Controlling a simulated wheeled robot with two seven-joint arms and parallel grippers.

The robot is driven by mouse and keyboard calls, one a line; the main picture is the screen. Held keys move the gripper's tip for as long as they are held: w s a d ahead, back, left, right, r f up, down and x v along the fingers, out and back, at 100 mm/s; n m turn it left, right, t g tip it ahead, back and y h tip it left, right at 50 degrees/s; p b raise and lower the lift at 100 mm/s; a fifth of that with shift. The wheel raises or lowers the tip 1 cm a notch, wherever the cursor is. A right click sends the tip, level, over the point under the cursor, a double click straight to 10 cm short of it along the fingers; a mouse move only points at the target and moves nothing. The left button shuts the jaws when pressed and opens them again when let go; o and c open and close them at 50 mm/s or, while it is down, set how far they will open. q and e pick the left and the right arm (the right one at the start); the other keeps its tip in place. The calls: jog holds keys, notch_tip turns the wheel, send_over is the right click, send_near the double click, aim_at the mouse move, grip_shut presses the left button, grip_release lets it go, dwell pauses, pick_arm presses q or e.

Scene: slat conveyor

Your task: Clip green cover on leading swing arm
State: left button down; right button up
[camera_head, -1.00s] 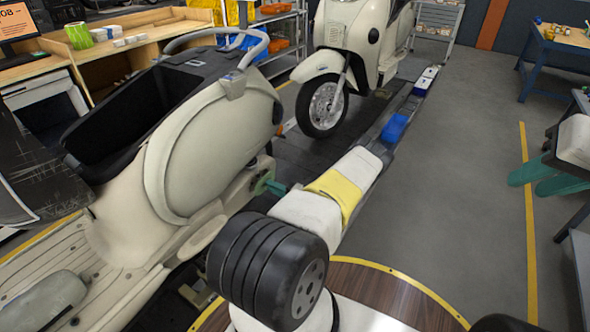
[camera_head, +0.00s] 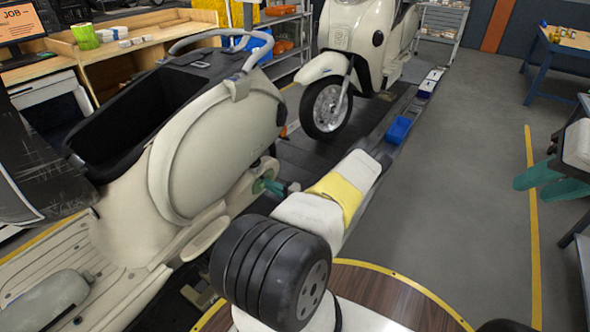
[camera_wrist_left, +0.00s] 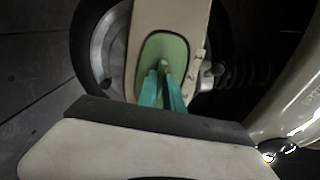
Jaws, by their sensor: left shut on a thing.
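The green cover (camera_wrist_left: 176,46) is an oval plate against the flat face of the beige swing arm (camera_wrist_left: 143,21) in the left wrist view, beside the wheel. My left gripper (camera_wrist_left: 163,76) has its teal fingers close together on the middle of the cover, shut on it. In the head view the left gripper (camera_head: 272,186) reaches to the rear wheel area of the near cream scooter (camera_head: 205,150); only a bit of green shows there. Whether the cover is clipped fully flat cannot be told. My right gripper (camera_head: 530,187) is at the right edge, its teal fingers apart and empty.
A second cream scooter (camera_head: 335,68) stands further along the dark slat conveyor (camera_head: 300,150). A blue bin (camera_head: 398,130) sits on the conveyor's edge rail. A wooden workbench (camera_head: 130,45) is at the back left.

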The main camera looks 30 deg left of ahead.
pick_arm(q)
jog(key=shift+a, duration=0.2)
dwell(0.6)
jog(key=c, duration=1.4)
grip_release()
